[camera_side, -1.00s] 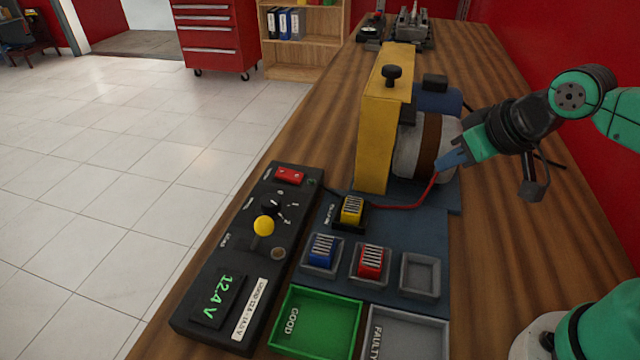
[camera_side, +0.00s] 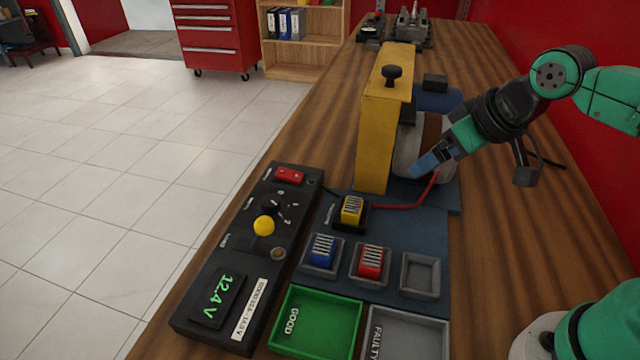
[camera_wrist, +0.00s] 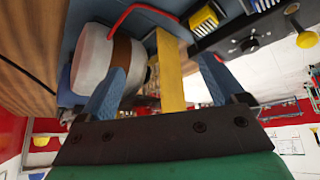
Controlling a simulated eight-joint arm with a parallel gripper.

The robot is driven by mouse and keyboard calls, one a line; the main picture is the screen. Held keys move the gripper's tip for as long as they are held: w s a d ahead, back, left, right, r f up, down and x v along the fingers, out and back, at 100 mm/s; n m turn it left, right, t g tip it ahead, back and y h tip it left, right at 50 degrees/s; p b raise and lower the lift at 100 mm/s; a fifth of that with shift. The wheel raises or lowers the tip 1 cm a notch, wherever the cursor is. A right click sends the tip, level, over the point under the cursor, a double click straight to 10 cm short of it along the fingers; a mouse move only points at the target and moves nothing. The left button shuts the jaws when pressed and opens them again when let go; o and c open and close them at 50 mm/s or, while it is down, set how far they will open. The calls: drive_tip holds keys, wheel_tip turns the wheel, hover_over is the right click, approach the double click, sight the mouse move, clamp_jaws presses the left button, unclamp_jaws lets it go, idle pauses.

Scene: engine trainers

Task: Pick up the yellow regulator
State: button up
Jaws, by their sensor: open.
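The yellow regulator (camera_side: 352,209) sits upright in a black socket (camera_side: 349,224) in front of the yellow upright of the engine trainer, on the blue base. It also shows at the top of the wrist view (camera_wrist: 204,19). My gripper (camera_side: 424,168) is behind and to the right of the regulator in the side view, above the blue base and in front of the trainer's round drum. Its blue fingers are apart with nothing held, as the wrist view (camera_wrist: 160,85) also shows. The yellow upright appears between the fingers in the wrist view, beyond them.
A blue regulator (camera_side: 321,250) and a red regulator (camera_side: 370,261) stand in grey trays, beside an empty tray (camera_side: 420,275). A green GOOD bin (camera_side: 315,322) and a grey FAULTY bin (camera_side: 405,335) are in front. The yellow upright (camera_side: 376,140) and a red wire (camera_side: 402,206) are near my gripper.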

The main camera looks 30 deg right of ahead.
drive_tip(key=w+a+n+g, duration=0.3)
drive_tip(key=w+n, duration=0.1)
drive_tip(key=n+g, duration=0.3)
drive_tip(key=n, duration=0.1)
hover_over(353, 203)
wheel_tip(353, 203, down, 5)
drive_tip(key=shift+s+d+f, duration=0.1)
drive_tip(key=shift+f, duration=3)
clamp_jaws()
drive_tip(key=shift+r, duration=0.1)
wheel_tip(353, 203, up, 23)
